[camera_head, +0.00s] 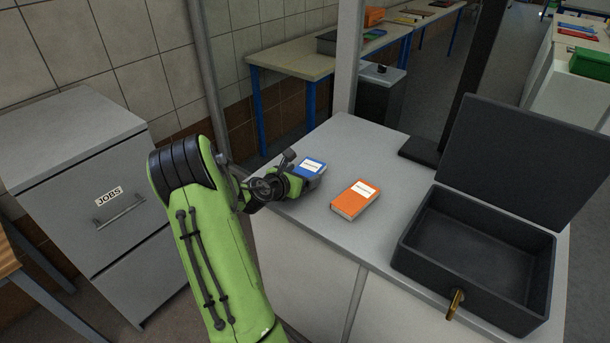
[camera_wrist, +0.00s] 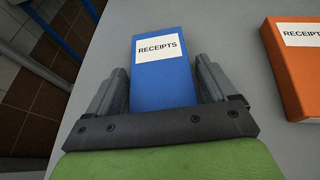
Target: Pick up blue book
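The blue book (camera_head: 311,168) lies on the grey worktop near its left edge in the head view. It has a white label, which reads RECEIPTS in the wrist view (camera_wrist: 162,85). My gripper (camera_wrist: 162,80) is at the book, with one finger on each side of it. The fingers are apart, and a narrow gap shows between the book and at least the right finger. In the head view my gripper (camera_head: 290,178) partly hides the book's near side. Whether the fingertips touch the book cannot be told.
An orange book (camera_head: 352,202) lies just right of the blue one. An open black box (camera_head: 475,262) with a raised lid stands at the right of the worktop (camera_head: 350,140). A dark post rises behind. A grey cabinet labelled JOBS (camera_head: 75,180) stands at the left.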

